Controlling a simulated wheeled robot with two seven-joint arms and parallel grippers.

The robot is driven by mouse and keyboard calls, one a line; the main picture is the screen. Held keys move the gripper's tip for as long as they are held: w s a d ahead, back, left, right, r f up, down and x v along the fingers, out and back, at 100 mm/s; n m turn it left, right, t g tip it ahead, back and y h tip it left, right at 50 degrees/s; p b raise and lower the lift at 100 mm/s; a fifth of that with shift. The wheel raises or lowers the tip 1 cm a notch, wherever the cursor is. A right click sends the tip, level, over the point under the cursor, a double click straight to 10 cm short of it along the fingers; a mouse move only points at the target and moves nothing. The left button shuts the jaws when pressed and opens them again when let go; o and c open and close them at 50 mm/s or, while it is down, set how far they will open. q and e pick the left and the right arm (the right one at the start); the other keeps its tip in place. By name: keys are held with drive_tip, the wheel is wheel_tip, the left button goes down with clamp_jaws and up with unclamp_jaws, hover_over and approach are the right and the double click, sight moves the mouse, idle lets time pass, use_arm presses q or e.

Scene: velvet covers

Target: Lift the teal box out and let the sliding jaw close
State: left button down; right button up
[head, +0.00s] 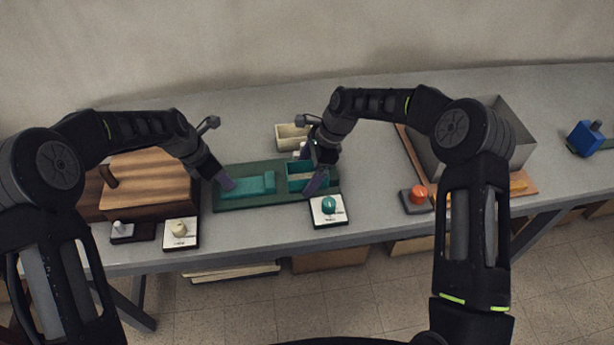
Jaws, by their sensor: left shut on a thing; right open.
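A dark green base (232,204) lies in the middle of the table. On its left part sits a low teal block, which looks like the sliding jaw (258,183). My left gripper (227,184) is shut on its left end. On the right part of the base stands an open-topped teal box (296,184) with something pale inside. My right gripper (314,178) is open at the box's right end, and its wrist hides part of the box. I cannot tell whether its fingers touch the box.
A cream open bin (289,134) stands behind the base. A teal knob on a white plate (329,216) is in front. A wooden box (150,178) is at left, with small fixtures before it. A grey bin (514,136) and a red knob (418,193) are at right.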

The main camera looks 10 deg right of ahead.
use_arm(q)
drive_tip(key=shift+w+a+r, duration=0.1)
drive_tip(key=shift+w+a, duration=0.05)
use_arm(e)
drive_tip(key=shift+f, duration=0.15)
drive_tip(key=shift+c, duration=0.4)
drive_tip(key=c, duration=1.4)
wheel_tip(320, 180, up, 10)
drive_tip(key=shift+r, duration=0.2)
idle(0.6)
wheel_tip(320, 180, up, 5)
idle(0.6)
